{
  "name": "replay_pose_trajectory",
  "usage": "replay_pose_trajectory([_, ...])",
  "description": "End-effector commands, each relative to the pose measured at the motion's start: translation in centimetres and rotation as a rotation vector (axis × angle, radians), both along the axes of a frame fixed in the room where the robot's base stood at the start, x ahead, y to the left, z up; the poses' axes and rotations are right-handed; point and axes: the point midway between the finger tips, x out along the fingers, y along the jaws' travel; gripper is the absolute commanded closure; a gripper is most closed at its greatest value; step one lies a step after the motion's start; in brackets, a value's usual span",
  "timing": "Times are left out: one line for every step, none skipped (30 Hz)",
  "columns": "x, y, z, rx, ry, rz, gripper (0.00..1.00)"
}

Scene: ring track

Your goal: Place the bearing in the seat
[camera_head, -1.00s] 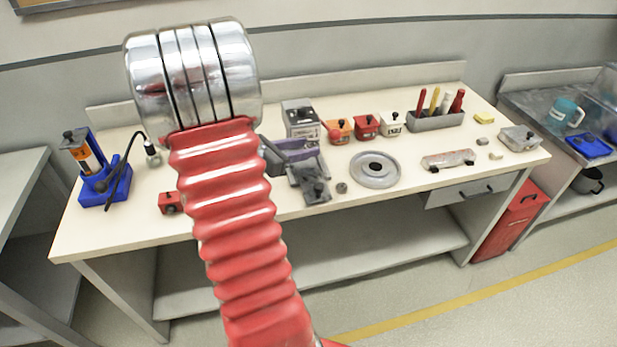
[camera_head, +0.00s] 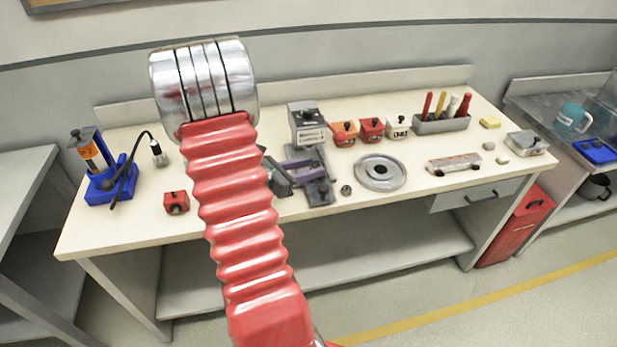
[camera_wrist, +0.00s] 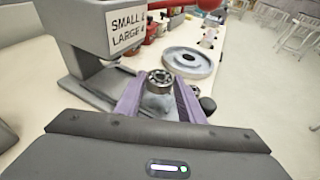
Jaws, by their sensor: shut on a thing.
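The bearing (camera_wrist: 161,76), a small metal ring with a dark centre, sits between the purple fingertips of my gripper (camera_wrist: 160,86) in the wrist view. My gripper is shut on it. In the head view my gripper (camera_head: 312,171) is low over the front base of the grey stand, and I cannot make out the bearing between the fingers there. A round grey plate (camera_head: 397,172) with a raised ring and a dark centre, possibly the seat, lies on the bench right of my gripper. It also shows in the wrist view (camera_wrist: 207,66), beyond the bearing.
The grey stand (camera_head: 306,116) is close to my gripper; its label reads SMALL and LARGE in the wrist view. A small dark round part (camera_head: 346,189) lies between stand and plate. Coloured blocks (camera_head: 371,129) stand behind. A grey bar (camera_head: 455,161) lies at right.

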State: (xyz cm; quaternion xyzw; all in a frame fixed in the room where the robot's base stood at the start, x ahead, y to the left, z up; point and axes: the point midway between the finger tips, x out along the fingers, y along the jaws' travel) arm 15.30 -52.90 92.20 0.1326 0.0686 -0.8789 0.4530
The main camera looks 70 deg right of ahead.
Motion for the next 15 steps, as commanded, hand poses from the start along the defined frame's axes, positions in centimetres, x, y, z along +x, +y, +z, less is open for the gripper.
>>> replay_pose_trajectory([0.0,0.0,-0.6,0.002,0.002,0.001,0.90])
replay_pose_trajectory([0.0,0.0,-1.0,0.002,0.003,0.001,0.90])
replay_pose_trajectory([0.0,0.0,-1.5,0.002,0.002,0.001,0.90])
replay_pose_trajectory([0.0,0.0,-1.8,0.001,0.002,0.001,0.90])
replay_pose_trajectory([0.0,0.0,-2.2,0.002,0.003,0.000,0.90])
replay_pose_trajectory([0.0,0.0,-2.5,0.002,0.003,0.000,0.90])
replay_pose_trajectory([0.0,0.0,-2.7,0.001,0.002,0.001,0.90])
replay_pose_trajectory([0.0,0.0,-2.9,0.000,0.001,0.000,0.90])
replay_pose_trajectory([0.0,0.0,-3.0,-0.001,0.001,0.000,0.90])
replay_pose_trajectory([0.0,0.0,-3.1,-0.001,0.001,0.000,0.90])
replay_pose_trajectory([0.0,0.0,-3.1,0.000,0.000,0.001,0.90])
replay_pose_trajectory([0.0,0.0,-3.1,0.000,0.000,0.001,0.90])
replay_pose_trajectory([0.0,0.1,-3.2,0.001,-0.001,0.000,0.90])
replay_pose_trajectory([0.0,0.1,-3.2,0.001,-0.001,0.000,0.90])
replay_pose_trajectory([0.0,0.1,-3.2,0.002,0.000,0.000,0.90])
